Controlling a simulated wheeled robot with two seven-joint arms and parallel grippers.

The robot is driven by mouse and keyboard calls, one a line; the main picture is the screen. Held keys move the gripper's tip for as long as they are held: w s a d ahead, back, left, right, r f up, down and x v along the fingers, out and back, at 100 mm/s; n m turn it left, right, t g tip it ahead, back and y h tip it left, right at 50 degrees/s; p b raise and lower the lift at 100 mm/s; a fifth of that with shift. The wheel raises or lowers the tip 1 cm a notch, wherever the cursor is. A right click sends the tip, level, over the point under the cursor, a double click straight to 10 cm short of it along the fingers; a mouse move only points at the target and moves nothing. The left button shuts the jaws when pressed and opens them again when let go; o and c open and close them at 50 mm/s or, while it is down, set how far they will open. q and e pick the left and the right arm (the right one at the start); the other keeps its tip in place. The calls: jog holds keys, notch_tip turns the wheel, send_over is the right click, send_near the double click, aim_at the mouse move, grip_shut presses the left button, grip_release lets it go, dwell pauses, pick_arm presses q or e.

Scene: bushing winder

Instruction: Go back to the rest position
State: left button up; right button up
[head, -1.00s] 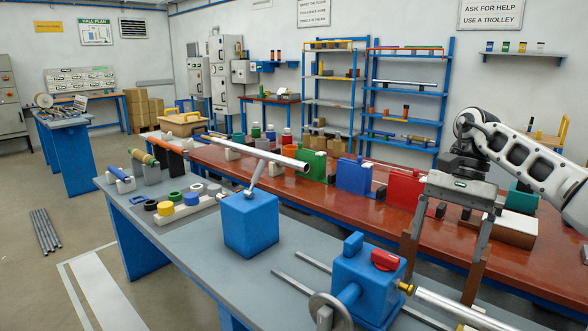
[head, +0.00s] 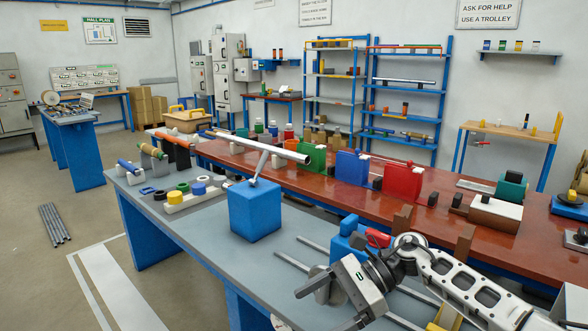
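My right arm comes in from the lower right. Its gripper (head: 322,308) points to the lower left, in front of the blue winder block (head: 346,237) and its handwheel. Its two fingers stand apart, and I see nothing between them. The arm and gripper hide much of the winder block; its red knob (head: 377,238) still shows. A blue cube (head: 255,210) on the grey bench carries a tilted post with a long silver tube (head: 262,147). The gripper is apart from the cube and tube. My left gripper is not in view.
The grey bench (head: 215,232) holds coloured rings and two rails near the gripper. The red bench (head: 330,190) behind has green, blue and red holders. Shelves stand at the back wall. The floor at left is open except for several grey rods (head: 54,226).

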jog(key=s+a+m+t+y, duration=0.4)
jog(key=a+m+t+y, duration=0.35)
jog(key=m, duration=0.85)
jog(key=s+d+f+m+t+h, duration=0.2)
jog(key=d+f+m+t+h, duration=0.35)
jog(key=m, duration=0.75)
jog(key=s+d+f+m+t+h, duration=0.1)
jog(key=d+f+m+t+h, duration=0.45)
jog(key=m, duration=0.85)
jog(key=s+d+f+m+g+h, duration=0.2)
jog(key=s+d+f+m+h, duration=0.1)
jog(key=s+d+f+m, duration=0.1)
jog(key=s+d+f+m+g+h, duration=0.3)
jog(key=s+f+m, duration=0.4)
jog(key=s, duration=0.3)
jog(key=shift+s+d+f+m, duration=0.15)
jog(key=shift+d+f+m, duration=0.2)
jog(key=shift+m, duration=0.45)
